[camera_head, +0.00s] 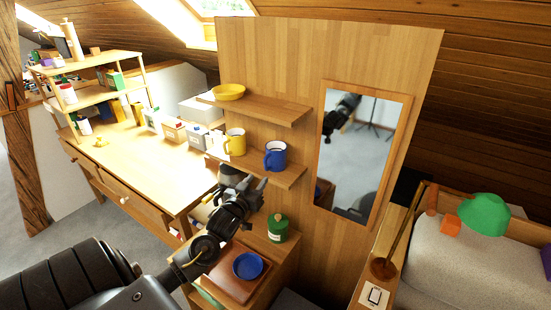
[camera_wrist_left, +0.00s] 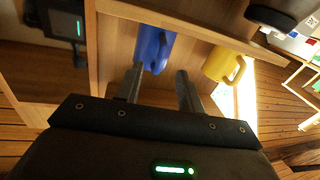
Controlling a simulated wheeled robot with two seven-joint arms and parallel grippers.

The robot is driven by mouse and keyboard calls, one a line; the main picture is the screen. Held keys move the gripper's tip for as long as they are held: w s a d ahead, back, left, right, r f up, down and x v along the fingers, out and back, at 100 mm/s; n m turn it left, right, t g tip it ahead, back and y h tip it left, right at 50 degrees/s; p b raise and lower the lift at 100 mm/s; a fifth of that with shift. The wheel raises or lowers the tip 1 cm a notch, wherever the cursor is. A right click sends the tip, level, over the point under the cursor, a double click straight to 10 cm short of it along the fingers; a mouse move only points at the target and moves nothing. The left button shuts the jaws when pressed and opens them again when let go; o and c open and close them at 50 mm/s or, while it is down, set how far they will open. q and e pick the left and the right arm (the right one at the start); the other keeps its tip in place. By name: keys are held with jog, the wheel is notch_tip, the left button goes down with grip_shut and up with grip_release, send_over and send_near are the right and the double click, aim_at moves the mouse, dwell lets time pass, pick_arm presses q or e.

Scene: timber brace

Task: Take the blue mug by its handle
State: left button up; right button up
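The blue mug (camera_head: 277,155) stands upright on the lower wall shelf, near its right end, with its handle toward the left front. My left gripper (camera_head: 256,186) is below and slightly left of it, in front of the shelf. In the left wrist view the blue mug (camera_wrist_left: 152,46) lies beyond the two fingertips. The fingers of my left gripper (camera_wrist_left: 158,78) are spread apart with nothing between them, and they appear apart from the mug. My right gripper does not show directly.
A yellow mug (camera_head: 235,142) stands left of the blue one on the lower shelf (camera_head: 289,178). The upper shelf (camera_head: 275,109) holds a yellow bowl (camera_head: 229,92). A mirror (camera_head: 360,150) hangs to the right. Below are a green canister (camera_head: 278,228) and a blue dish (camera_head: 248,266).

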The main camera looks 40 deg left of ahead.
aim_at(266, 167)
pick_arm(q)
jog(key=shift+x, duration=1)
jog(key=p+x, duration=0.2)
jog(key=x, duration=0.2)
jog(key=shift+w+a+r+p, duration=0.15)
jog(key=shift+a+r+p, duration=0.05)
jog(key=shift+p, duration=0.15)
jog(key=shift+w+a+f, duration=0.1)
jog(key=shift+w, duration=0.25)
grip_shut()
